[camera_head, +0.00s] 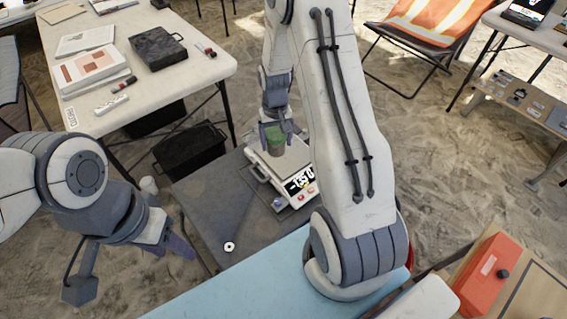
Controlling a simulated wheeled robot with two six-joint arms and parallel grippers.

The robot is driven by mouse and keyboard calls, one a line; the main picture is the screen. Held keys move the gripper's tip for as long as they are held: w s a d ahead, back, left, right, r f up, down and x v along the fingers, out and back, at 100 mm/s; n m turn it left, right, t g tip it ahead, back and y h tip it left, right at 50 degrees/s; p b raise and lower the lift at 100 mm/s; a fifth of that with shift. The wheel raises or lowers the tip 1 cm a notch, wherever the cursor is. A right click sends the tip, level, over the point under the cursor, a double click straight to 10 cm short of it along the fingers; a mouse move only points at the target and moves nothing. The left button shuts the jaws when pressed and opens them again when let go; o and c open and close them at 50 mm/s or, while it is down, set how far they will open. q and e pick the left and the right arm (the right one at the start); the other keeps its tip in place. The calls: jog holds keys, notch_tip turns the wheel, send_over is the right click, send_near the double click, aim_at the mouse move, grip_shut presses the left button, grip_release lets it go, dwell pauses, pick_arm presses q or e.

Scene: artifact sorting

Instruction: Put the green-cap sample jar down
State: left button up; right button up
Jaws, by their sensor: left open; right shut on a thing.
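The green-cap sample jar (276,146) is upright at the white scale, between the fingers of my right gripper (275,134). My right gripper is shut on it from above. The jar is over the scale's plate (292,158); I cannot tell whether its base touches the plate. The scale's display (299,181) is lit with dark and white digits, too small to read surely. My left gripper (128,272) is open and empty at the lower left, away from the jar.
The scale stands on a dark grey table (215,205) with a small white ring (229,246) on it. A light blue surface (262,275) lies in front. A white table (190,65) with papers and a dark case is at the upper left. An orange box (490,275) is at the lower right.

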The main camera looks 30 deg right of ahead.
jog(key=d+f+m+b, duration=0.2)
jog(key=d+f+b, duration=0.2)
jog(key=d, duration=0.4)
jog(key=d+f+m+b, duration=0.3)
jog(key=d+f+b, duration=0.1)
jog(key=d, duration=0.4)
jog(key=w+a+f, duration=0.2)
jog(key=w, duration=0.1)
jog(key=w+a+f+b, duration=0.1)
jog(key=w+f, duration=0.1)
jog(key=w, duration=0.2)
jog(key=w+a+f, duration=0.2)
jog(key=w, duration=0.1)
jog(key=shift+w+a+f, duration=0.3)
jog(key=shift+a, duration=0.05)
pick_arm(q)
notch_tip(320, 180, down, 12)
jog(key=shift+f+b, duration=0.25)
jog(key=shift+b, duration=0.2)
pick_arm(e)
jog(key=shift+f, duration=1.85)
pick_arm(q)
jog(key=shift+d, duration=0.1)
pick_arm(e)
jog(key=shift+f, duration=0.2)
jog(key=o, duration=1.4)
jog(key=shift+r, duration=0.15)
